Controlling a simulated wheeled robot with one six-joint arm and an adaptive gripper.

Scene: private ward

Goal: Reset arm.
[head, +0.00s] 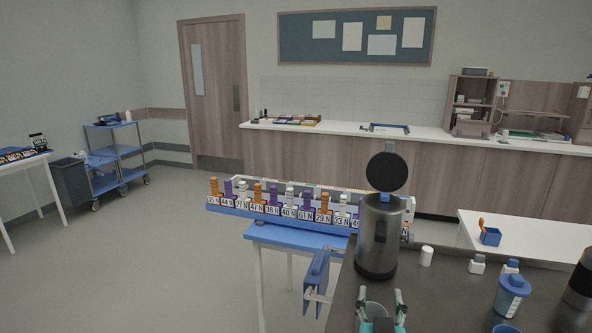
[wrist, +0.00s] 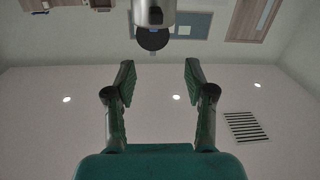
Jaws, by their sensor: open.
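My gripper (head: 382,298) is low in the head view, over the dark counter, in front of a steel kettle (head: 378,240). A round black lid (head: 387,173) stands raised above the kettle. In the wrist view, my gripper (wrist: 158,75) has its two green-padded fingers wide apart with nothing between them. The wrist picture is upside down, with ceiling lights below. The kettle's metal body (wrist: 154,12) and black disc (wrist: 153,39) show at its top, beyond the fingertips.
Behind is a rack of numbered bottles (head: 280,208) on a blue table. A blue trolley (head: 115,160) stands far left.

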